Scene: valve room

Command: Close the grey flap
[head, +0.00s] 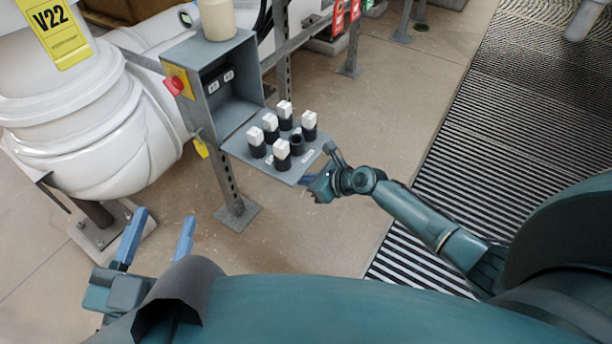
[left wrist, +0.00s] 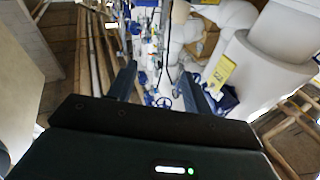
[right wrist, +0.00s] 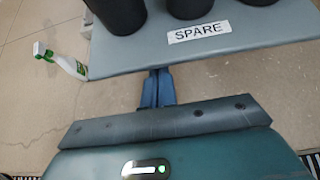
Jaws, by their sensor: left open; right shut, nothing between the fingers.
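The grey flap (head: 238,142) hangs open, roughly level, from the lower front edge of a grey box (head: 183,103). Several black cups stand on it, most holding white-topped blocks (head: 282,148); one looks empty. My left gripper (head: 165,218) is open and empty, low at the left, away from the flap.
A white valve body (head: 90,140) with a yellow V22 tag stands left of the box. The box has a red button (head: 174,86) and a post (head: 230,185) below. A pale cylinder (head: 217,20) stands on top. A spray bottle (right wrist: 60,62) is on the floor.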

